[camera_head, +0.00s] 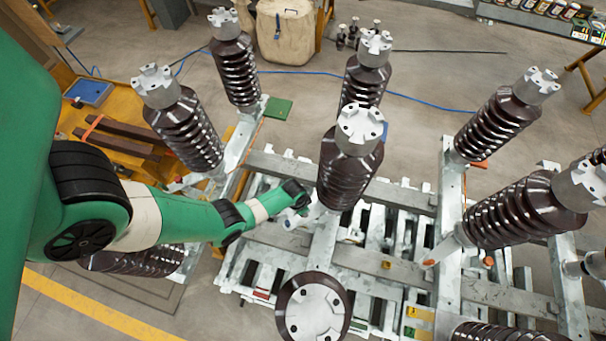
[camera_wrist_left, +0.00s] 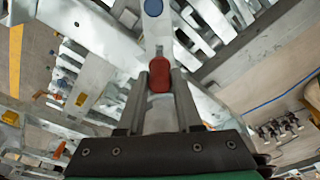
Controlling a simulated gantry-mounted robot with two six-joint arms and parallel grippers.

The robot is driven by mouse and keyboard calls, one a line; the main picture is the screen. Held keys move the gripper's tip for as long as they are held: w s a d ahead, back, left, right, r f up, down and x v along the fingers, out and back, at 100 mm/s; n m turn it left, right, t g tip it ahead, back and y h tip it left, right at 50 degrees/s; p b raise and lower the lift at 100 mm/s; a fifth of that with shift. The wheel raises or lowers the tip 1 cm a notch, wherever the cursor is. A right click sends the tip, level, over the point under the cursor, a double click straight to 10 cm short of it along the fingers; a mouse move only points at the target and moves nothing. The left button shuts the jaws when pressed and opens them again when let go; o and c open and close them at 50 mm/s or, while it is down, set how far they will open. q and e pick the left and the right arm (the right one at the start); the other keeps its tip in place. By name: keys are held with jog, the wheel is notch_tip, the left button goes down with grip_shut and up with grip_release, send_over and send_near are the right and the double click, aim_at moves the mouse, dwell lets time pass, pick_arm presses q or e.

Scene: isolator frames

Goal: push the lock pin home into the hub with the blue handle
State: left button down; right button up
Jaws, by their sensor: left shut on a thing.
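My left gripper (camera_wrist_left: 160,88) has its two metal fingers closed on a red, rounded piece (camera_wrist_left: 159,72) in the left wrist view. A pale bar continues ahead of it toward a blue round end (camera_wrist_left: 153,8) at the top edge. In the head view my left gripper (camera_head: 303,207) is at the lower left of the central brown insulator (camera_head: 350,172), beside its metal support. The piece in its fingers is too small to make out there. I cannot tell the pin or its depth in the hub. My right gripper is not in view.
Several brown ribbed insulators with grey metal caps stand around the gripper, one (camera_head: 313,308) close in front. Grey steel beams (camera_head: 385,262) cross beneath. Open floor (camera_head: 430,80) lies behind.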

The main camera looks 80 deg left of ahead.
pick_arm(q)
jog(key=shift+f+b, duration=3.1)
jog(key=shift+f, duration=0.1)
jog(key=c, duration=0.5)
grip_release()
